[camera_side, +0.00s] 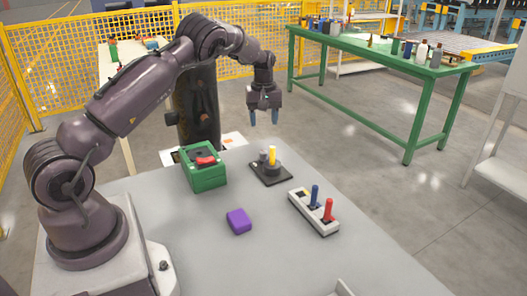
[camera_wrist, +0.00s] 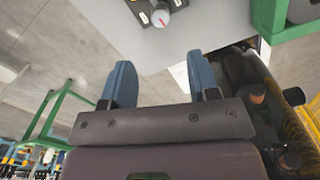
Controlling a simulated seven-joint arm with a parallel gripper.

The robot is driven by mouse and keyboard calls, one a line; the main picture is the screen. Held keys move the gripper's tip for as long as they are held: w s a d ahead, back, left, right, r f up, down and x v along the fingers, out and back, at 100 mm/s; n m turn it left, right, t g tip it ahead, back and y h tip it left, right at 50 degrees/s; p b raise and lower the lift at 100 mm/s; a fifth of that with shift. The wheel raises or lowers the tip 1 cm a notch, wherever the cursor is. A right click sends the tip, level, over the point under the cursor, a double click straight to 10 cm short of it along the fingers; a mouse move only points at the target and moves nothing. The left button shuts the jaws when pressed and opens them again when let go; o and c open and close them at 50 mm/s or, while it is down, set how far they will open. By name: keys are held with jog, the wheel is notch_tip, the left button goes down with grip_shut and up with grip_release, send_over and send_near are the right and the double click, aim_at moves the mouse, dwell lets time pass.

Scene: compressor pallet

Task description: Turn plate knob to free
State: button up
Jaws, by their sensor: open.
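A green box (camera_side: 204,178) with a red switch stands left of the knob. A white base with blue and red levers (camera_side: 314,214) is to its right. A purple block (camera_side: 239,221) lies in front. A dark column (camera_side: 199,110) stands behind; a green bench (camera_side: 380,50) is farther back.

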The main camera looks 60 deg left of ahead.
aim_at(263, 152)
notch_tip(263, 152, down, 12)
jog(key=shift+r, duration=0.15)
dwell(0.3)
jog(key=c, duration=0.9)
